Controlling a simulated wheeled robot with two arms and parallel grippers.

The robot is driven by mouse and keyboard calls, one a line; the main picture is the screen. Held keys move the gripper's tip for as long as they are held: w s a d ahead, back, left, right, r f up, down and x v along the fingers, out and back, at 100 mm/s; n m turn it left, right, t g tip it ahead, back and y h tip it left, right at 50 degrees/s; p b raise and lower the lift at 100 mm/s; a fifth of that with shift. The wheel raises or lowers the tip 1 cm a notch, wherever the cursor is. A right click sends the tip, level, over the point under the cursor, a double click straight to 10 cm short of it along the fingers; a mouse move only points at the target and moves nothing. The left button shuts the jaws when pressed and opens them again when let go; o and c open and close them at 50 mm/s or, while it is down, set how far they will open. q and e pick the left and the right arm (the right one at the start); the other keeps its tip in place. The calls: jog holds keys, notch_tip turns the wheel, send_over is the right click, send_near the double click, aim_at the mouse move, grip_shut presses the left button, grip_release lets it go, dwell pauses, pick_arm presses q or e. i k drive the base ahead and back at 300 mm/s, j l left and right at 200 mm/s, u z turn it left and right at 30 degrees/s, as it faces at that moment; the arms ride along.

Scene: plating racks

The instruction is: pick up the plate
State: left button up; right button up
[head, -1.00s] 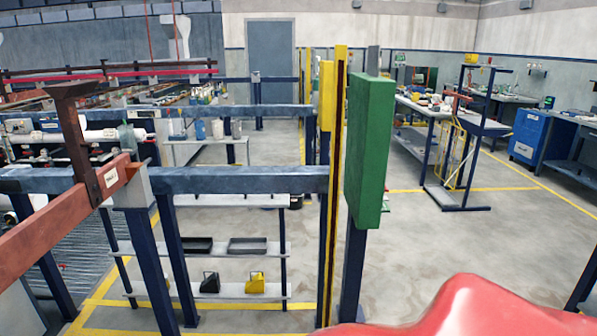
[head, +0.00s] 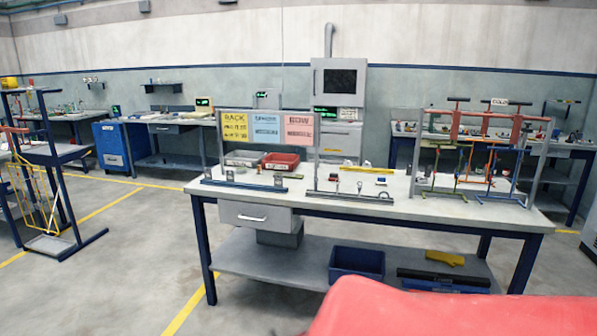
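I cannot make out a plate for certain in the head view. A workbench (head: 330,192) stands ahead with several small parts on its top, too small to tell apart. Neither of my grippers is in view.
A red tray (head: 281,162) and a sign board (head: 267,128) are on the bench. An orange-barred rack (head: 480,138) stands at its right end. A dark blue bin (head: 357,262) is on the lower shelf. A blue-framed stand (head: 50,150) is at the left. The floor between is clear.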

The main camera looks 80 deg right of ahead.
aim_at(229, 177)
jog(key=i+l+z, duration=0.25)
jog(key=l+z, duration=0.15)
jog(key=l, duration=0.15)
jog(key=i+l+z, duration=1)
jog(key=i+z, duration=0.15)
